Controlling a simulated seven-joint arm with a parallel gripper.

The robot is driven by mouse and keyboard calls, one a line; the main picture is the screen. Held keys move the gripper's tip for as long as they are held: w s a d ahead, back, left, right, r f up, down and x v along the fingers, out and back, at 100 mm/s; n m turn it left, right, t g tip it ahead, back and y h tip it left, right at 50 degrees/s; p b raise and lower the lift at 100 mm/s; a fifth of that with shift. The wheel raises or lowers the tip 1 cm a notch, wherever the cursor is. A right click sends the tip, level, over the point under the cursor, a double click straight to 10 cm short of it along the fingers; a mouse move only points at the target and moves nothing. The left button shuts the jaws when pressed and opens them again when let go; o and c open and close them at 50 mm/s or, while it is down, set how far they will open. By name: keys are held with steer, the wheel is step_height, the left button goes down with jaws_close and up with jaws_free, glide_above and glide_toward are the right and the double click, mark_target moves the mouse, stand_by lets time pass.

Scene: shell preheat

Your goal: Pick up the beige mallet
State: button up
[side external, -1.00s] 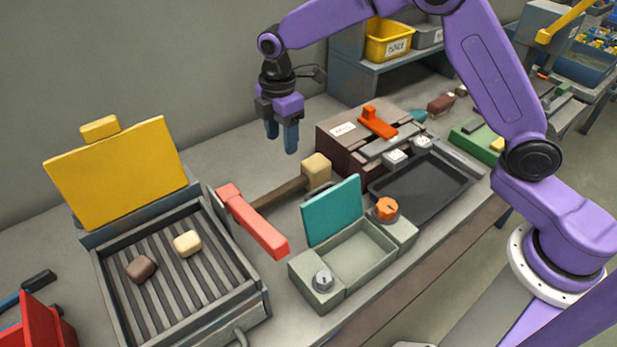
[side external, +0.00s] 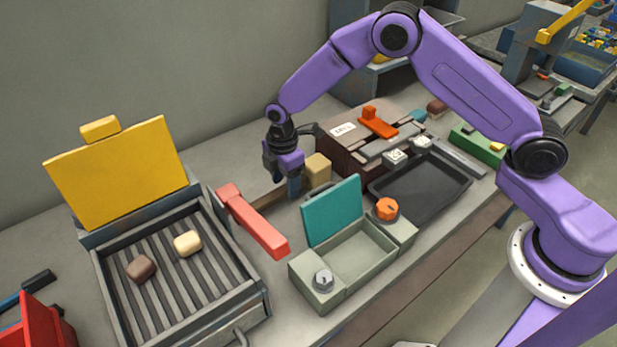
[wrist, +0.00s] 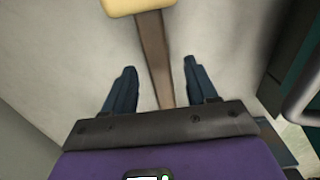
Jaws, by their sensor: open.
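The beige mallet lies on the grey bench, with its block head (side external: 317,171) toward the back right and its brown wooden handle (side external: 262,200) running to the front left. In the wrist view its head (wrist: 136,5) is at the top edge and its handle (wrist: 154,55) runs down between my fingers. My gripper (side external: 287,187) is low over the handle, close to the head. My gripper (wrist: 161,90) is open, with one blue finger on each side of the handle and visible gaps to it. In the side view the fingers hide part of the handle.
A red bar handle (side external: 255,222) lies just in front of the mallet, beside the grill (side external: 262,297) with its yellow lid (side external: 120,175). A teal-lidded box (side external: 333,210) stands close at the right. A brown machine (side external: 345,150) stands behind the mallet head. The bench behind the handle is clear.

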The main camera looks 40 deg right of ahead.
mark_target(286, 187)
steer(key=shift+f, duration=1.6)
jaws_close()
steer(key=shift+r, duration=0.15)
step_height(286, 187, up, 18)
